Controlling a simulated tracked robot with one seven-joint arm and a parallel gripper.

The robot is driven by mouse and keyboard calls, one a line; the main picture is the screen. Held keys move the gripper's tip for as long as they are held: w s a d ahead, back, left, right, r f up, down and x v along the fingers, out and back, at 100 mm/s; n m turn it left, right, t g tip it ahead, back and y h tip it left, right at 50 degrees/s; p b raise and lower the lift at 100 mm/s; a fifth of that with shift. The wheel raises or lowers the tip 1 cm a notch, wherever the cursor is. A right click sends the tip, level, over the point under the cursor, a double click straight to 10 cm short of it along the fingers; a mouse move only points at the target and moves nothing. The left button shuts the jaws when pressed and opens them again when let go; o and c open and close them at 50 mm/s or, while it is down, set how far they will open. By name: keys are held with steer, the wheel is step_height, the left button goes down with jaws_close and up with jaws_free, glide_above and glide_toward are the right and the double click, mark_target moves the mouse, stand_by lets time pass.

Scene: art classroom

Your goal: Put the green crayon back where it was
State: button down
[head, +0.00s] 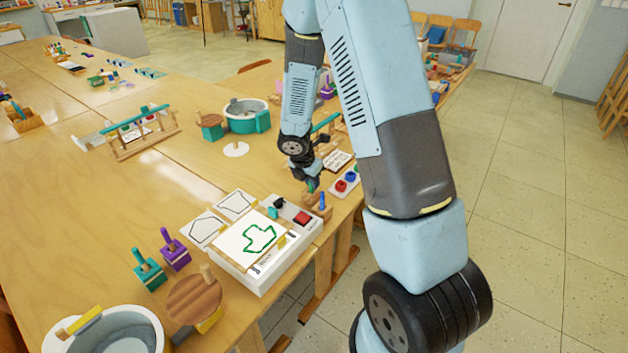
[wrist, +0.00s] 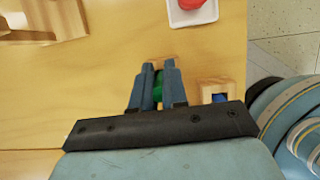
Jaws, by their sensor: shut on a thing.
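My gripper (wrist: 160,68) is shut on the green crayon, which shows as a green strip (wrist: 158,88) between the fingers in the wrist view. In the head view my gripper (head: 312,183) points down close above the table, just behind the white drawing box. A blue crayon (head: 322,200) stands in a small wooden holder at the box's far right corner. The wrist view shows this wooden holder (wrist: 206,88) right of the fingers, with blue in it. The crayon's lower end, and whether it touches wood, cannot be made out.
The white drawing box (head: 250,272) carries a paper with a green outline and has a red button (head: 302,218). A white tray (head: 345,185) with red and blue pieces lies behind my gripper. The table's right edge is close. Outline cards (head: 203,228) lie left of the box.

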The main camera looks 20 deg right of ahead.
steer(key=shift+f, duration=0.1)
steer(key=c, duration=1.1)
jaws_free()
steer(key=shift+c, duration=0.2)
steer(key=s+a+r+m, duration=0.1)
steer(key=s+r+m, duration=0.2)
steer(key=r, duration=0.7)
steer(key=s+r+m, duration=0.3)
steer(key=s+r, duration=0.1)
steer(key=r, duration=0.6)
steer(key=s+r+m+t+y, duration=0.1)
steer(key=s+r+m, duration=0.6)
steer(key=s+m, duration=0.2)
steer(key=s+d+r+m+t+y, duration=0.1)
steer(key=s+r+m+t+y, duration=0.1)
steer(key=s+r+m, duration=0.6)
steer(key=s+m, duration=0.2)
steer(key=s, duration=0.2)
steer(key=shift+s+d+r, duration=0.2)
steer(key=shift+s+r, duration=0.05)
steer(key=shift+r, duration=0.05)
